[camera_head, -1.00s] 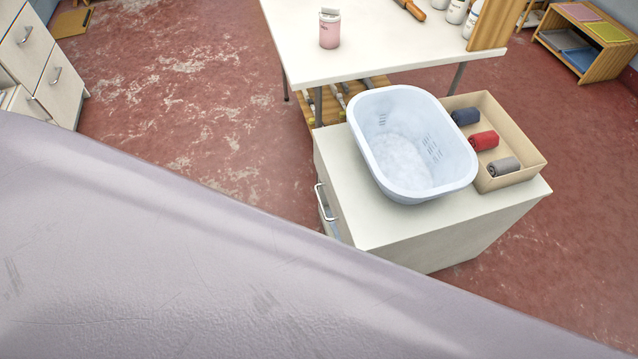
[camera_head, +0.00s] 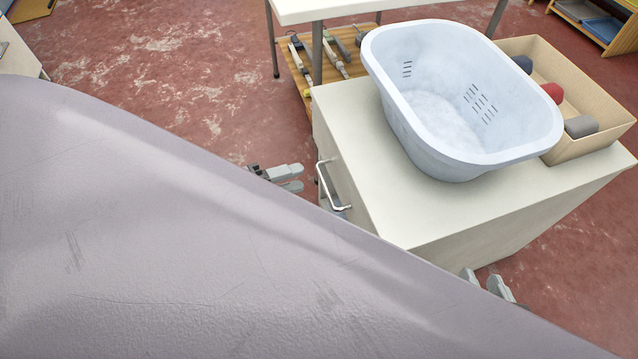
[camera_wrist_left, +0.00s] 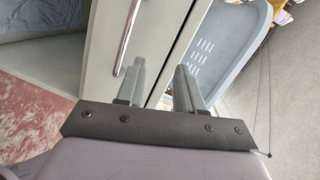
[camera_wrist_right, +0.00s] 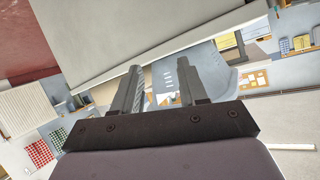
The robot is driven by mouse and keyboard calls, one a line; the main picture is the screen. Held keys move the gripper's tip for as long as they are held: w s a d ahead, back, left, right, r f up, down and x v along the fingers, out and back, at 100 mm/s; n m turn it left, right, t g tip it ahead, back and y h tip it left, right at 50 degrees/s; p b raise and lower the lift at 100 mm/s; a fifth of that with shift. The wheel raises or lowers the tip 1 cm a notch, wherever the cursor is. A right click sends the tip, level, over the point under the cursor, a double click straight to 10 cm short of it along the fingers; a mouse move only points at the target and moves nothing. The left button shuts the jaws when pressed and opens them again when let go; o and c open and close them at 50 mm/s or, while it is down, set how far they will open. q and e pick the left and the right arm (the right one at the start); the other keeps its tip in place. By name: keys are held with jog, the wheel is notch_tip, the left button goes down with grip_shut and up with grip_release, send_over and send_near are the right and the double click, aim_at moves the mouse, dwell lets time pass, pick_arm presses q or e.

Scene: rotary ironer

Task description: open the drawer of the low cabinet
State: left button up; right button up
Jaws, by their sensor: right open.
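The low cabinet (camera_head: 490,225) is cream, with its handle side facing left in the head view. The drawer's silver bar handle (camera_head: 328,186) is on that side. In the left wrist view the handle (camera_wrist_left: 127,40) runs along a pale drawer front (camera_wrist_left: 103,60), which looks close to the cabinet body. My left gripper (camera_head: 295,177) is open, just left of the handle and apart from it. Its fingers (camera_wrist_left: 160,65) show empty in the left wrist view. My right gripper (camera_head: 490,283) is open and empty beside the cabinet's near side; its fingers show in the right wrist view (camera_wrist_right: 158,66).
A pale blue tub (camera_head: 540,142) and a tan box (camera_head: 598,112) with rolled cloths stand on the cabinet. A white table (camera_head: 300,10) is behind, with a wooden rack (camera_head: 300,82) under it. My grey body covers the lower left. The floor left of the cabinet is clear.

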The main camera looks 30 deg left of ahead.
pick_arm(q)
jog(key=w+d+f+m+g+h+b, duration=0.1)
jog(key=w+d+f+m+b, duration=0.3)
jog(key=w+f, duration=0.1)
jog(key=shift+f+g+b, duration=0.3)
jog(key=shift+f+g, duration=0.1)
jog(key=shift+f, duration=0.25)
pick_arm(e)
jog(key=shift+w+a+f+y, duration=0.2)
jog(key=shift+a+f+y, duration=0.7)
jog(key=shift+a+f, duration=0.4)
pick_arm(q)
jog(key=shift+w, duration=0.1)
grip_shut()
